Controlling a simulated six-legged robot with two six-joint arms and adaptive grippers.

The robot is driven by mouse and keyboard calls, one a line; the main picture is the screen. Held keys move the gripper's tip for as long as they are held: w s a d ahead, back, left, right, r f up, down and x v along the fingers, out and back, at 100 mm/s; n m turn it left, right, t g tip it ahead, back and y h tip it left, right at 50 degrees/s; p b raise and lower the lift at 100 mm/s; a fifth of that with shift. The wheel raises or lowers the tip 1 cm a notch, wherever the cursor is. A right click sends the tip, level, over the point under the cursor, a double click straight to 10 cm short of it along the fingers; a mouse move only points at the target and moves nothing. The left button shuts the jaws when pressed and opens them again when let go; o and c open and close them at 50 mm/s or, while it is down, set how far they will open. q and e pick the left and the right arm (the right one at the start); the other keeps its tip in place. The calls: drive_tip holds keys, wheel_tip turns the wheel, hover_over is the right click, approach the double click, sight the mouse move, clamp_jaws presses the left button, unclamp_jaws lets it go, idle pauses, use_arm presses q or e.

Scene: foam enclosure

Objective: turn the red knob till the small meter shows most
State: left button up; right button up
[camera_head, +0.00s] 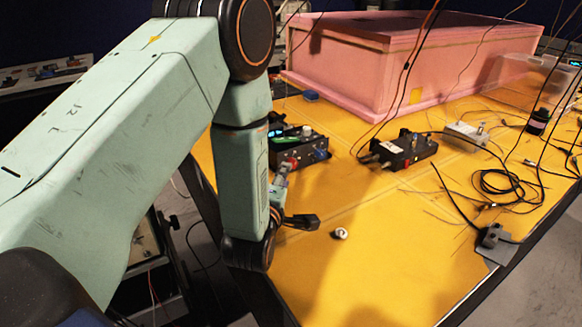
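A small black box (302,146) with a green patch on top stands on the yellow table, partly hidden behind my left arm. A red knob (291,163) sits low on its front face, and a blue one (320,154) is to its right. A small lit display (276,132) shows at the box's left end, too small to read; I cannot tell if it is the meter. My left gripper (299,221) is mostly hidden by its wrist; a dark finger sticks out to the right, below and apart from the red knob. A grey part (281,178) shows just under the knob. My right gripper is out of view.
A second black box (405,150) with cables stands to the right, with a pale box (467,133) beyond it. A pink foam enclosure (400,62) fills the back. A small white round piece (341,233) lies on the table. Loose black cables (505,186) lie at right; the front middle is clear.

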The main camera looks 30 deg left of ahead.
sight(294, 166)
use_arm(q)
drive_tip(key=x, duration=0.4)
drive_tip(key=d+x, duration=0.1)
drive_tip(key=x, duration=0.1)
drive_tip(key=shift+f, duration=0.25)
drive_tip(key=shift+w+a, duration=0.1)
drive_tip(key=shift+a, duration=0.1)
drive_tip(key=shift+s+a+r, duration=0.2)
drive_tip(key=shift+s+r, duration=0.05)
drive_tip(key=shift+s, duration=0.05)
drive_tip(key=shift+w+d, duration=0.15)
drive_tip(key=shift+d, duration=0.1)
drive_tip(key=shift+c, duration=0.2)
drive_tip(key=shift+w+f, duration=0.25)
drive_tip(key=shift+w, duration=0.05)
drive_tip(key=c, duration=0.3)
drive_tip(key=shift+s+a, duration=0.1)
drive_tip(key=shift+s, duration=0.1)
clamp_jaws()
